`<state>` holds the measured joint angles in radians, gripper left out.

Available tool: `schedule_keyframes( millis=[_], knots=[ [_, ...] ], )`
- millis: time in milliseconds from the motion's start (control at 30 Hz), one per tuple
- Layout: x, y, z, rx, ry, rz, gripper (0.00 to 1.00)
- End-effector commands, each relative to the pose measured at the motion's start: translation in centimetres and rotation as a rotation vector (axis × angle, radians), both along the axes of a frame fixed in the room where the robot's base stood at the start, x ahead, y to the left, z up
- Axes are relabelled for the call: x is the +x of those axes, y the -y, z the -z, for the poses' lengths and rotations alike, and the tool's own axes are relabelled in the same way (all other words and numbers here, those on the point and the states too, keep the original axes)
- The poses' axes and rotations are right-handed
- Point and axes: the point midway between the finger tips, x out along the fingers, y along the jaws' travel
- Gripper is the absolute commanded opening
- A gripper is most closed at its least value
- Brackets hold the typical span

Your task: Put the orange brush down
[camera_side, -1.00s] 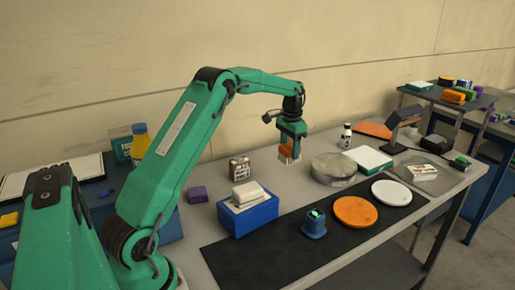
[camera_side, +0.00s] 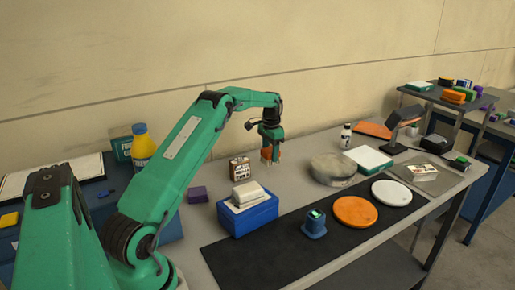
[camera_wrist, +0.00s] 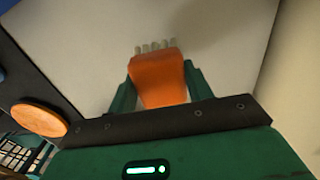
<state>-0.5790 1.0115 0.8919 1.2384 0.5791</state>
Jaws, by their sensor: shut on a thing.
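The orange brush (camera_side: 268,154) is between the fingers of my gripper (camera_side: 270,148), with its pale bristles pointing down.
A small brown-and-white carton (camera_side: 239,168) stands left of the brush, and a blue box (camera_side: 248,216) with white blocks on it in front. A round grey disc (camera_side: 333,168) lies to the right. A black mat (camera_side: 265,250) holds orange and white discs. Bare table surrounds the brush.

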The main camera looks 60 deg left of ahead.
Motion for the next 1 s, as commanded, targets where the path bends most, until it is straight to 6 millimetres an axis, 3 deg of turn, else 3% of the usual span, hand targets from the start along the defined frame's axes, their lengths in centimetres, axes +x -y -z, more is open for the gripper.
schedule_keyframes(
  millis=[167,533,1000],
  knots=[
    [0.0,0.0,0.4,0.0,-0.001,0.0,0.24],
    [0.0,0.1,3.8,0.0,0.0,0.0,0.24],
    [0.0,0.1,4.3,0.0,0.0,0.0,0.24]
  ],
)
